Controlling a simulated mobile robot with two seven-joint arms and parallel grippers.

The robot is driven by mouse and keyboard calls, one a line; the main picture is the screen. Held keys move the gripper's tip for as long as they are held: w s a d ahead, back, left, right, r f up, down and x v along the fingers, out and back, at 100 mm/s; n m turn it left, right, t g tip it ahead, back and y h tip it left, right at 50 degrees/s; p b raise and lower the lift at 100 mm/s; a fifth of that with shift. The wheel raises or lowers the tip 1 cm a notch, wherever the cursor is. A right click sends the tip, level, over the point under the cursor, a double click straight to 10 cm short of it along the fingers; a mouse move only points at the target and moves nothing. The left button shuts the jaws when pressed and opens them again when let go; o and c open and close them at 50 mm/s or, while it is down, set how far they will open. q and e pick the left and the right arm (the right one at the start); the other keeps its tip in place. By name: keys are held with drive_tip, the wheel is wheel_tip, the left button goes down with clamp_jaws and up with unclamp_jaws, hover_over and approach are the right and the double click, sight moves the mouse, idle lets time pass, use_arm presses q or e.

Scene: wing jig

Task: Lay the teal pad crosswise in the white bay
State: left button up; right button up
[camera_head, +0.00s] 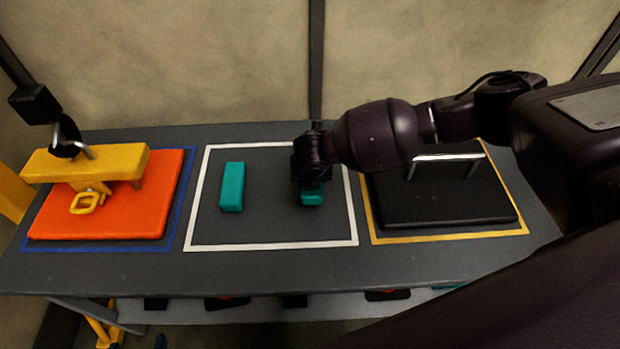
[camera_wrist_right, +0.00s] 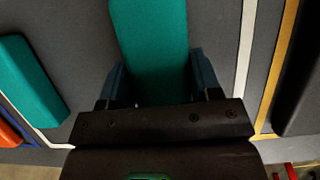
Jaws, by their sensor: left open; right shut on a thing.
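One teal pad (camera_head: 232,187) lies flat in the left half of the white-outlined bay (camera_head: 270,246), its long side running front to back. A second teal pad (camera_head: 312,198) is at the bay's right half, mostly hidden by my right gripper (camera_head: 311,172) in the head view. In the wrist view my right gripper (camera_wrist_right: 160,85) is shut on this pad (camera_wrist_right: 152,40), a finger at each long side. Whether it touches the table I cannot tell. The first pad also shows in the wrist view (camera_wrist_right: 30,80). I see no left arm or gripper.
An orange block (camera_head: 105,225) with a yellow bar (camera_head: 90,163) over it stands in a blue outline at left. A black block (camera_head: 440,200) with a silver handle (camera_head: 445,157) stands in a yellow outline at right. The bay's front strip is clear.

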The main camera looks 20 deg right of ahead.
drive_tip(key=shift+f, duration=0.85)
drive_tip(key=shift+f, duration=0.15)
drive_tip(key=o, duration=0.9)
